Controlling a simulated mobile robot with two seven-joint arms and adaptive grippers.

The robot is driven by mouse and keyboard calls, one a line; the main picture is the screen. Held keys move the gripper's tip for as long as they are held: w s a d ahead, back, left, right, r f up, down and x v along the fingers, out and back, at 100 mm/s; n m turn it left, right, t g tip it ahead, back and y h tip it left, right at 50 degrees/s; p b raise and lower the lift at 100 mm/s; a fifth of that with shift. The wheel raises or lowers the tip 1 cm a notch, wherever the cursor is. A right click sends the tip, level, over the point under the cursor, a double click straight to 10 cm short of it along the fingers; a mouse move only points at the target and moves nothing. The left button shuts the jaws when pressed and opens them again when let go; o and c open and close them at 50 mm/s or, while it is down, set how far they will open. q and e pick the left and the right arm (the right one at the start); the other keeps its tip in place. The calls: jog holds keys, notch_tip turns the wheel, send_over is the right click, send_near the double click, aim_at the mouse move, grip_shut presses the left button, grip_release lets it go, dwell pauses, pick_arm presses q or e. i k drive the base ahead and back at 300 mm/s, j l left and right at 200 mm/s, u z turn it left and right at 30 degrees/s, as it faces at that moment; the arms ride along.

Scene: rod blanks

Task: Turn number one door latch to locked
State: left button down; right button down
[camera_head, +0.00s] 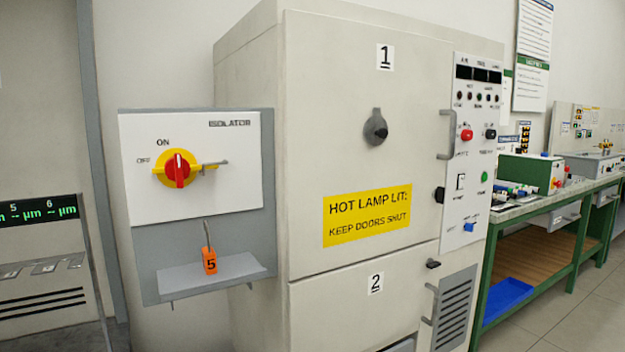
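The number one door (310,130) is the upper door of a large beige cabinet, marked with a "1" label, and looks shut. A small black knob (440,194), which looks like its latch, sits at the door's right edge below a grey bar handle (446,134). Its turned position is too small to tell. A grey teardrop-shaped fitting with a dark knob (376,128) is on the upper middle of the door. The number two door (330,305) below has a similar dark knob (433,264) at its top right. Neither of my grippers is in view.
An isolator panel (240,190) with a red and yellow switch (178,169) stands left of the cabinet, above a small shelf (232,276) with an orange "5" padlock (210,261). A control panel (470,225) is right of the door. A green workbench (490,262) stands further right.

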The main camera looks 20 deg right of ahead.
aim_at(439, 193)
jog(key=z, duration=1.4)
